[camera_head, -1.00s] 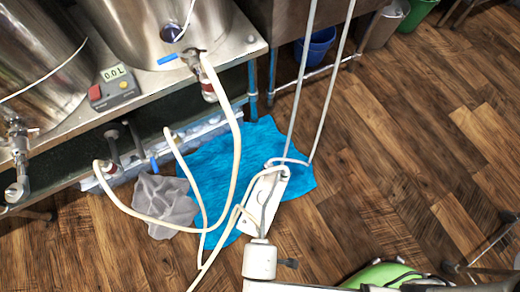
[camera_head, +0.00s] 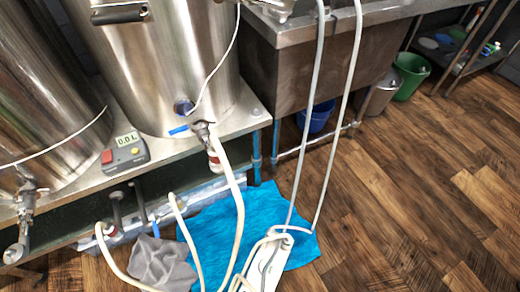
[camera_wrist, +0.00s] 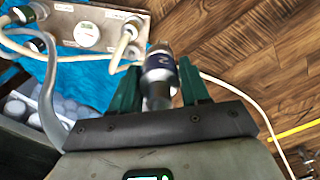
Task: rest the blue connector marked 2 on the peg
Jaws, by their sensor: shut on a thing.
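In the wrist view my gripper (camera_wrist: 160,88) has green fingers shut on a connector (camera_wrist: 159,68). It has a metal body and a dark blue band with a pale 2 on it. A pale hose runs from near it toward the lower right. My gripper is not in the head view. I cannot identify the peg for certain; a dark upright post (camera_head: 140,203) with a blue mark near its foot stands below the bench, left of the blue cloth (camera_head: 210,225).
Steel tanks (camera_head: 160,70) and a red-button box (camera_head: 124,153) stand on the bench. Wooden floor (camera_head: 410,210) is open at right.

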